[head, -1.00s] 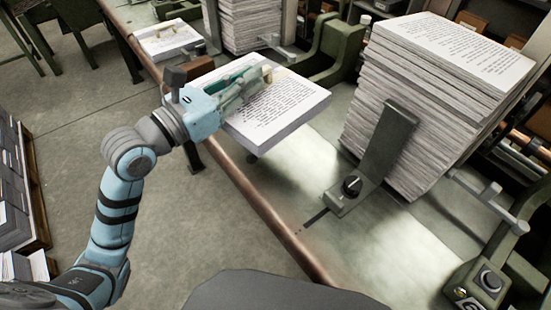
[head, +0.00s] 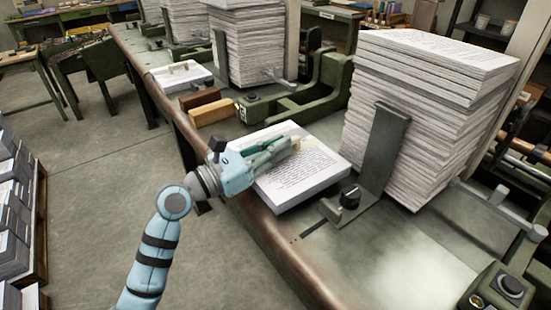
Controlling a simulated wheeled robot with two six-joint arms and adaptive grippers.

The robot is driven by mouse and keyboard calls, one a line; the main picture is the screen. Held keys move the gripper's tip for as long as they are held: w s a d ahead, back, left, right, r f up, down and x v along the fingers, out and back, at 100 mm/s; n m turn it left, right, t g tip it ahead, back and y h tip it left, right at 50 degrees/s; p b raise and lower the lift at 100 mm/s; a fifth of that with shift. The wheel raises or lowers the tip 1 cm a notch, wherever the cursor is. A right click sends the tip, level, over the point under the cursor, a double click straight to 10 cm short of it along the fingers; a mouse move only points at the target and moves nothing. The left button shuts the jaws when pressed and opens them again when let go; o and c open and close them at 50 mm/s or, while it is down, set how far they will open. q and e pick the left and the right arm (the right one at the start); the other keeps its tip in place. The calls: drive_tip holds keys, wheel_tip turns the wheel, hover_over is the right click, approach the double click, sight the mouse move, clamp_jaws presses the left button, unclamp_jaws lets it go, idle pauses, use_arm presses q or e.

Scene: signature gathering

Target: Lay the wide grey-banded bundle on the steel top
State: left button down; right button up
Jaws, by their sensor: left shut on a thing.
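A wide white bundle of printed sheets (head: 318,176) is over the near left edge of the steel top (head: 400,255), just left of a big paper stack. It looks level. I cannot tell whether its underside touches the top. No grey band is clearly visible on it. My left gripper (head: 288,147) reaches over the bundle from the left, with green fingers shut on a small pale tan part on its upper face. The fingers partly hide that part. My right gripper is not in view.
A tall paper stack (head: 435,110) leans behind a dark upright plate (head: 385,150) with a black knob (head: 350,196). Wooden blocks (head: 212,110) and a second, smaller bundle (head: 178,78) lie farther back. Bare steel lies at the front right.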

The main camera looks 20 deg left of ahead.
use_arm(q)
drive_tip(key=shift+w+a+f, duration=0.1)
drive_tip(key=shift+a+f, duration=0.05)
drive_tip(key=shift+f, duration=0.8)
drive_tip(key=shift+a+f, duration=0.1)
drive_tip(key=shift+a, duration=0.2)
drive_tip(key=c, duration=1.6)
unclamp_jaws()
